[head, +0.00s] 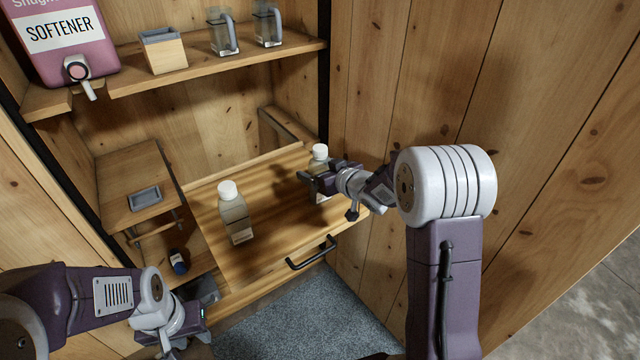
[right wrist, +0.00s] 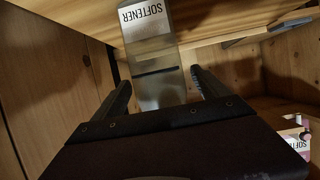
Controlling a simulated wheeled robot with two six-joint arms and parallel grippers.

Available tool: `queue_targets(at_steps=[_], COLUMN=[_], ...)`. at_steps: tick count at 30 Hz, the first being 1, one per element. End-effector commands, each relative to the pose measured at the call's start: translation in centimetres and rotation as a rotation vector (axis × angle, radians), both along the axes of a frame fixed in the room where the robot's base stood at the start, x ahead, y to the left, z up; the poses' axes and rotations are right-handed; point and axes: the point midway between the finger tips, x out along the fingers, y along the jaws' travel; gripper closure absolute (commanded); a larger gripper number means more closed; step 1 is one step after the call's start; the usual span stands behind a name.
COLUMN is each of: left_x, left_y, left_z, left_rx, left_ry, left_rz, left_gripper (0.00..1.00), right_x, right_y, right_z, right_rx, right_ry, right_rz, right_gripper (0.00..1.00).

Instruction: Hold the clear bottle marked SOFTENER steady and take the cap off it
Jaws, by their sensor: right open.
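A clear bottle with a white cap (head: 319,151) stands at the right end of the wooden surface, partly hidden behind my right gripper (head: 322,180). In the right wrist view this clear bottle (right wrist: 160,92) carries a label reading SOFTENER. It stands between the two fingers of my right gripper (right wrist: 162,88), which are open with a gap on each side. The cap is out of the wrist view. My left gripper (head: 203,303) is low at the left front, away from the bottle; its jaw opening is unclear.
A second capped clear bottle (head: 236,220) stands left of it, its label too small to read. A pink SOFTENER dispenser (head: 75,45), a small box (head: 163,52) and two glass mugs (head: 222,35) are on the upper shelf. A grey tray (head: 145,198) sits left. A black handle (head: 311,253) is in front.

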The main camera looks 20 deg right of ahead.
Motion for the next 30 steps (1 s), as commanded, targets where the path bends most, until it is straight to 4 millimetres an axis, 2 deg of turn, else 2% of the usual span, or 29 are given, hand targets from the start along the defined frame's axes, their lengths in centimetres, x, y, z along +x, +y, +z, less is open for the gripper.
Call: queue_targets(at_steps=[3, 4, 12, 20, 23, 28, 30], left_x=[0.0, 0.0, 0.0, 0.0, 0.0, 0.0, 0.0], left_y=[0.0, 0.0, 0.0, 0.0, 0.0, 0.0, 0.0], left_z=[0.1, 0.1, 0.1, 0.3, 0.9, 2.8, 3.4], left_rx=[0.000, 0.000, 0.000, 0.000, 0.000, 0.000, 0.000], left_ry=[0.000, 0.000, 0.000, 0.000, 0.000, 0.000, 0.000], left_rz=[0.000, 0.000, 0.000, 0.000, 0.000, 0.000, 0.000], left_gripper=[0.64, 0.64, 0.64, 0.64, 0.64, 0.64, 0.64], right_x=[0.0, 0.0, 0.0, 0.0, 0.0, 0.0, -0.7], right_y=[0.0, 0.0, 0.0, 0.0, 0.0, 0.0, -1.3], right_z=[0.1, 0.1, 0.1, 0.4, 1.5, 4.9, 5.6], right_rx=[0.000, 0.000, 0.000, 0.001, 0.001, 0.000, -0.001], right_ry=[0.000, 0.000, 0.000, -0.002, -0.004, -0.006, -0.002], right_rz=[0.000, 0.000, 0.000, 0.000, -0.001, 0.000, -0.006], right_gripper=[0.15, 0.17, 0.92, 0.92, 0.92, 0.92, 0.92])
